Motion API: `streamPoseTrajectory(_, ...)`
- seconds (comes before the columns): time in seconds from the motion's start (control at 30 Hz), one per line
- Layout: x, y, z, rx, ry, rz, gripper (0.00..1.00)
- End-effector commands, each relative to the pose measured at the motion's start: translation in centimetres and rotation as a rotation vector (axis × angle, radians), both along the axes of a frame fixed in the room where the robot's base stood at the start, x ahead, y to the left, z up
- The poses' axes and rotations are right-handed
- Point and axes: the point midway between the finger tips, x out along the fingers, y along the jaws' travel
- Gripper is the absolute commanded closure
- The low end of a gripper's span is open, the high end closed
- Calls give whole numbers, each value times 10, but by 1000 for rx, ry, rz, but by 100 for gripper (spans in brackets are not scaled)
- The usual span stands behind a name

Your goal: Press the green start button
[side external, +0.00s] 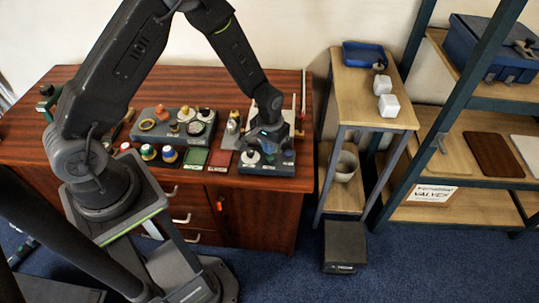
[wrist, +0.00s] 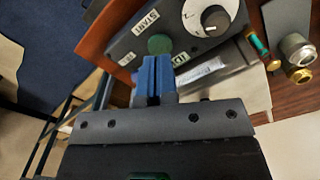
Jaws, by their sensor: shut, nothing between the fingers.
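The green start button (wrist: 159,44) sits on a dark control box (wrist: 128,43) beside a white START label (wrist: 146,22) in the wrist view. My gripper (wrist: 155,62) has its blue fingers together and empty. The fingertips lie right at the lower edge of the button in that picture; I cannot tell whether they touch it. In the side external view my gripper (side external: 268,138) is low over the control box (side external: 266,169) at the table's front edge, and hides part of its top.
A white dial (wrist: 207,17) is on the same box, close to the button. Brass and steel fittings (wrist: 297,58) lie nearby. Trays of parts (side external: 174,128) and small coloured-lid jars (side external: 148,152) stand left of the gripper. A wooden stand (side external: 357,90) is to the right.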

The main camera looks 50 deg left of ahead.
Motion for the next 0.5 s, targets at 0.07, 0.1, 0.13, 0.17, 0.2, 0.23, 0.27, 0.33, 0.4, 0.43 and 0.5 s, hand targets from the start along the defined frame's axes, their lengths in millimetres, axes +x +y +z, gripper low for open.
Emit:
streamPoseTrajectory(0.07, 0, 0, 0, 0, 0, 0, 100)
streamPoseTrajectory(0.1, 0, 0, 0, 0, 0, 0, 100)
streamPoseTrajectory(0.13, 0, 0, 0, 0, 0, 0, 100)
streamPoseTrajectory(0.17, 0, 0, 0, 0, 0, 0, 100)
streamPoseTrajectory(0.2, 0, 0, 0, 0, 0, 0, 100)
streamPoseTrajectory(0.23, 0, 0, 0, 0, 0, 0, 100)
streamPoseTrajectory(0.27, 0, 0, 0, 0, 0, 0, 100)
streamPoseTrajectory(0.33, 0, 0, -1, 0, 0, 0, 100)
streamPoseTrajectory(0.4, 0, 0, -2, 0, 1, 0, 100)
streamPoseTrajectory(0.43, 0, 0, -3, 0, 1, 0, 100)
streamPoseTrajectory(0.5, 0, 0, -4, 0, 1, 0, 100)
